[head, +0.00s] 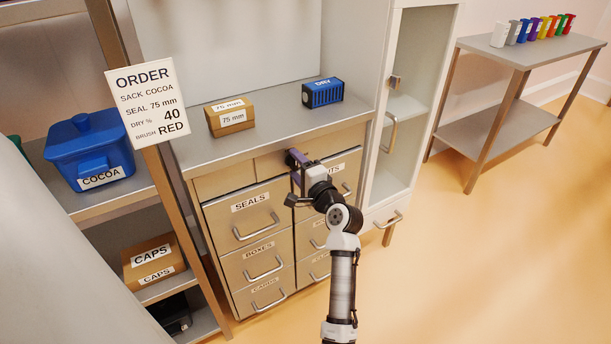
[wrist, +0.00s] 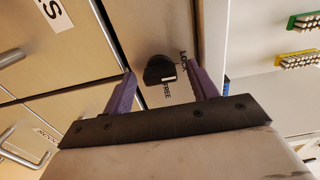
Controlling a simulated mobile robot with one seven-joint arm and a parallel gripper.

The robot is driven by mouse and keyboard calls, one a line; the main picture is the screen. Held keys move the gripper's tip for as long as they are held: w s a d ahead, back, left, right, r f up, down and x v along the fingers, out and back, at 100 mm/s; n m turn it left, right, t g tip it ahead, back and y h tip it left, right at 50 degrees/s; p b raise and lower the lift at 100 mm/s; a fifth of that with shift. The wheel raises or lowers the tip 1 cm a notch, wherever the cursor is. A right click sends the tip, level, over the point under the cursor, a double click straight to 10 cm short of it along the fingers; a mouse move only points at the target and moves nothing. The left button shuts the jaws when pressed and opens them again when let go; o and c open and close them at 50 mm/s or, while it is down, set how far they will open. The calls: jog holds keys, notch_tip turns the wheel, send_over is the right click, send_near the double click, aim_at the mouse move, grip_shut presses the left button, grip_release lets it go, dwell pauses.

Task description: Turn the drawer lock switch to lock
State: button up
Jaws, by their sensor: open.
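The drawer lock switch is a black knob (wrist: 160,70) on the cabinet front, between the words LOCK and FREE in the wrist view. A pale mark on the knob lies on the side of the word FREE. My gripper (wrist: 163,90) is open, with one purple finger on each side of the knob. I cannot tell whether either finger touches it. In the head view my gripper (head: 295,170) is at the top of the drawer cabinet (head: 222,184), just under the counter edge, and largely hides the knob.
Labelled drawers with bar handles (head: 257,226) lie below my gripper. A glass-door cabinet (head: 412,110) stands to the right. A box marked 75 mm (head: 231,120) and a blue DRY box (head: 322,93) sit on the counter.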

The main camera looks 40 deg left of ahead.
jog(key=b+v, duration=0.1)
jog(key=v, duration=1.2)
jog(key=shift+d+b, duration=0.25)
jog(key=shift+b, duration=0.15)
jog(key=shift+s, duration=0.1)
